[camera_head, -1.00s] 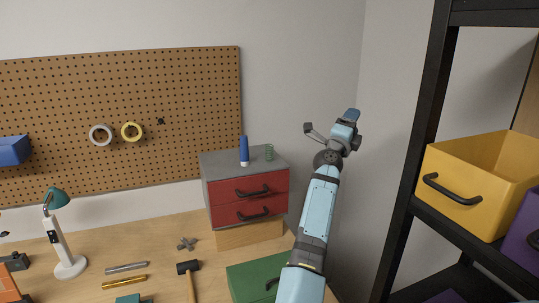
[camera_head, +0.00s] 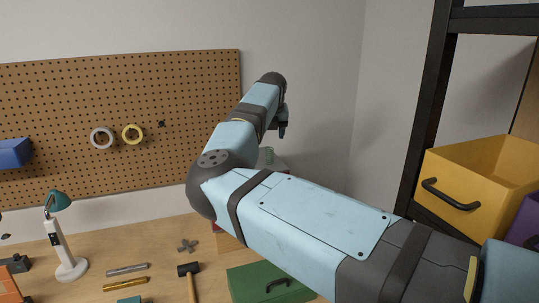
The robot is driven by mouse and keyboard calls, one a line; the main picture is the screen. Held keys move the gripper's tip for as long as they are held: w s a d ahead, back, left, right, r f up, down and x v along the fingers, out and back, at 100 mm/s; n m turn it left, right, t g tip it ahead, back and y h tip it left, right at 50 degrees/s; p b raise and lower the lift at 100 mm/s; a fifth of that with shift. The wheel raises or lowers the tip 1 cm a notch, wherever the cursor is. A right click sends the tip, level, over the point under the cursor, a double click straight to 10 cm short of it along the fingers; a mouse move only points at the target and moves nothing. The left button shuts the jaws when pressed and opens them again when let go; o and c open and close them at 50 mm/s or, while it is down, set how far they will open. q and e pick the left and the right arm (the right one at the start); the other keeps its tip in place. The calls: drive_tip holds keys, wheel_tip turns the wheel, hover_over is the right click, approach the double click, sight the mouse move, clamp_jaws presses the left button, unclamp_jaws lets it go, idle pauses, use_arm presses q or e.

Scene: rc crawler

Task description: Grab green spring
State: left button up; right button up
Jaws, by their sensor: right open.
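The blue bottle on the cabinet and most of the red drawers are hidden behind the arm. My left gripper is not in view.
A pegboard (camera_head: 100,110) with tape rolls hangs behind. On the workbench (camera_head: 130,245) are a mallet (camera_head: 189,271), a lamp (camera_head: 60,235) and a green toolbox (camera_head: 250,280). A black shelf with a yellow bin (camera_head: 478,175) stands to the right.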

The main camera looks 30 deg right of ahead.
sight(270, 148)
drive_tip(key=p+x, duration=0.1)
drive_tip(key=x, duration=0.3)
drive_tip(key=shift+w+d+f, duration=0.15)
drive_tip(key=shift+f, duration=0.15)
drive_tip(key=p+x, duration=0.2)
drive_tip(key=x, duration=0.3)
drive_tip(key=shift+w+d+f, duration=0.15)
drive_tip(key=shift+c, duration=1.3)
drive_tip(key=c, duration=0.7)
